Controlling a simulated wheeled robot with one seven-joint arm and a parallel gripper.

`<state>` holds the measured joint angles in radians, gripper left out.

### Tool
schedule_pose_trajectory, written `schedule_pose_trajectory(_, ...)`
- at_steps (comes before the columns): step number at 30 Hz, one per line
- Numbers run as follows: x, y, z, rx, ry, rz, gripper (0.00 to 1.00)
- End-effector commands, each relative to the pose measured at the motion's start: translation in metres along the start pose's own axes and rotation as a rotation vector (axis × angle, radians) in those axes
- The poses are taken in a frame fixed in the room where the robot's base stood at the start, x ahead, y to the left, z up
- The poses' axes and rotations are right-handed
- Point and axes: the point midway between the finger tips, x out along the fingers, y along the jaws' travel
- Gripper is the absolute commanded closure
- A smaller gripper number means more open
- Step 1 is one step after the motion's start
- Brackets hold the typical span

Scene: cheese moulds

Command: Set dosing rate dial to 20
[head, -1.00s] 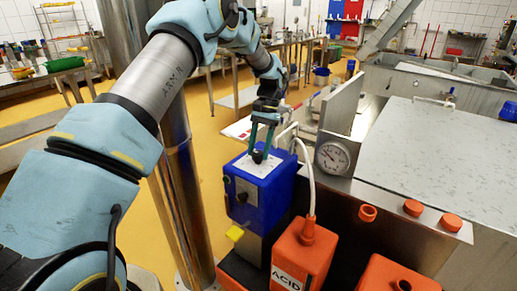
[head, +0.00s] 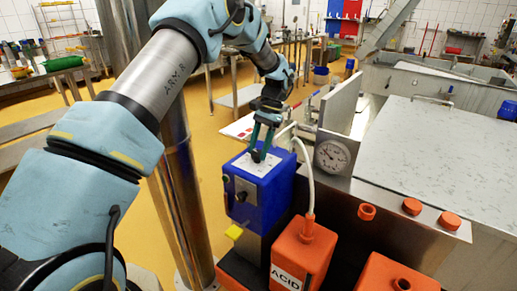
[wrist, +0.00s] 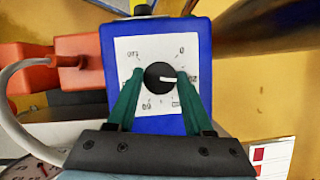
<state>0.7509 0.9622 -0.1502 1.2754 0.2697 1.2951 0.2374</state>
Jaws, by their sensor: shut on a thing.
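The dosing unit is a blue box (head: 262,200) with a white label plate on top. It also fills the middle of the wrist view (wrist: 117,112). On the plate is a round black dial (wrist: 160,73) with a white pointer line. The pointer points right, towards a scale mark (wrist: 192,79) too blurred to read surely; a 0 (wrist: 181,50) shows at the upper right. My gripper (head: 259,156) reaches down onto the box top. In the wrist view its green fingers (wrist: 160,78) are closed on the dial's two sides.
An orange container marked ACID (head: 306,250) stands right of the box, with a pale hose (head: 308,180) rising from it. A pressure gauge (head: 332,155) and a steel vat (head: 430,150) lie further right. A yellow piece (head: 234,232) sits low in front.

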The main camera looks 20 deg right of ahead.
Motion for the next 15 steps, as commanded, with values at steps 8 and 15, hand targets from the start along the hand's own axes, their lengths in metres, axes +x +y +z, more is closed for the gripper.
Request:
schedule_pose_trajectory(8,-0.0004,-0.0002,-0.0003,-0.001,0.002,0.000,0.24)
schedule_pose_trajectory(15,-0.0001,0.0000,-0.0002,-0.001,0.001,0.000,0.19)
